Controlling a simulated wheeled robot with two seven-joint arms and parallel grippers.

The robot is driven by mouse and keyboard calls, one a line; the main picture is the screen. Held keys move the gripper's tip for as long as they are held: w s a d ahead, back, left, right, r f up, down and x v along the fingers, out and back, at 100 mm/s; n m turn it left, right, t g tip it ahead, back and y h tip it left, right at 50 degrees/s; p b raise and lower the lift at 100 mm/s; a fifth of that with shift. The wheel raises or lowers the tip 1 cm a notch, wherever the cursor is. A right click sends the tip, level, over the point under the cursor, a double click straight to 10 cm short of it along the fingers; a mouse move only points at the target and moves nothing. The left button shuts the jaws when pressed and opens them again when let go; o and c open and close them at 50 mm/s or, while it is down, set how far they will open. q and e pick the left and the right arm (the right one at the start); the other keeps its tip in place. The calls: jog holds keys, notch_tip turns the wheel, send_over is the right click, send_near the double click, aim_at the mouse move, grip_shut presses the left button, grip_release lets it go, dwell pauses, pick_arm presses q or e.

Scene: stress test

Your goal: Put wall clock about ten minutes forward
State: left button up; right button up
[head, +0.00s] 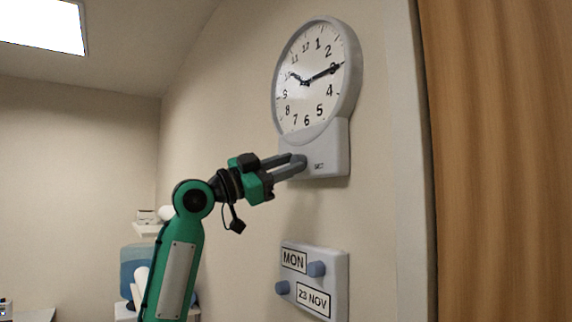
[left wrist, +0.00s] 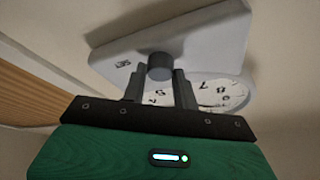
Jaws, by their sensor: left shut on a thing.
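The round wall clock (head: 316,110) with a grey rim hangs on the wall in the upper middle of the head view. Its short hand points near 10 and its long hand near 3. Below the dial is a pale housing (head: 334,150) with a small grey set knob (left wrist: 160,66). My left gripper (head: 297,165) is shut on this knob, with one finger on each side of it. In the left wrist view, the left gripper (left wrist: 159,82) hides part of the dial (left wrist: 215,93). My right gripper is not in view.
A calendar panel (head: 288,273) reading MON and 23 NOV, with two blue knobs, is on the wall below the clock. A wooden door or panel (head: 500,150) stands at right. A blue container (head: 133,262) and shelf are behind my left arm.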

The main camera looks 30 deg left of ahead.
pick_arm(q)
jog(key=m+g+h, duration=0.1)
jog(key=m, duration=0.2)
jog(key=shift+a+r+p, duration=0.1)
jog(key=shift+a+p, duration=0.05)
jog(key=shift+p, duration=0.2)
jog(key=shift+m, duration=0.3)
jog(key=shift+m+g, duration=0.4)
jog(key=o, duration=1)
jog(key=shift+c, duration=0.2)
